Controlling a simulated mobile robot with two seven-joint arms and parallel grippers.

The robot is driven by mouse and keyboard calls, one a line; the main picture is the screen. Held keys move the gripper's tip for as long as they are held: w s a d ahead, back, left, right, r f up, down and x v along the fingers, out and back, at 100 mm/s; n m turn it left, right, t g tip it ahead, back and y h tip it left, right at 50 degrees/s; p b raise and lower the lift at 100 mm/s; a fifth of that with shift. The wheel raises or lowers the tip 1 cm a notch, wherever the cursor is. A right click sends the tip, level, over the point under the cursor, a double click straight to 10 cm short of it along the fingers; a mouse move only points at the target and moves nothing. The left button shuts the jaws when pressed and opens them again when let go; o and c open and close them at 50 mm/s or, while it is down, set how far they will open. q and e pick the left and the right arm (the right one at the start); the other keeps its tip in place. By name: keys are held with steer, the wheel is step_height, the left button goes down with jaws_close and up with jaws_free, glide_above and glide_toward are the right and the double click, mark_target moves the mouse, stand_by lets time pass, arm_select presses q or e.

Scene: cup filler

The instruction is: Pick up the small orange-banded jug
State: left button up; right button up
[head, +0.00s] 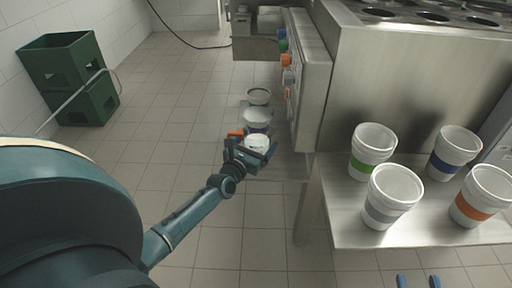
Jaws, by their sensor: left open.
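My left gripper (250,152) reaches in from the left and is open at the nearest of three small white vessels (257,141) on a low steel shelf. Its fingers partly cover this vessel, and an orange patch (235,133) shows at its left side; I cannot tell whether that is the vessel's band or a gripper part. A larger white cup with an orange band (481,193) stands on the right shelf.
Two more small vessels (257,117) stand behind the nearest one. Cups with green (372,150), blue (454,151) and grey (392,195) bands share the right shelf (345,228). A steel counter (390,70) rises behind. Green crates (68,75) stand far left; the tiled floor between is clear.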

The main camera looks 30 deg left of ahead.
arm_select(q)
steer(key=shift+c, duration=0.5)
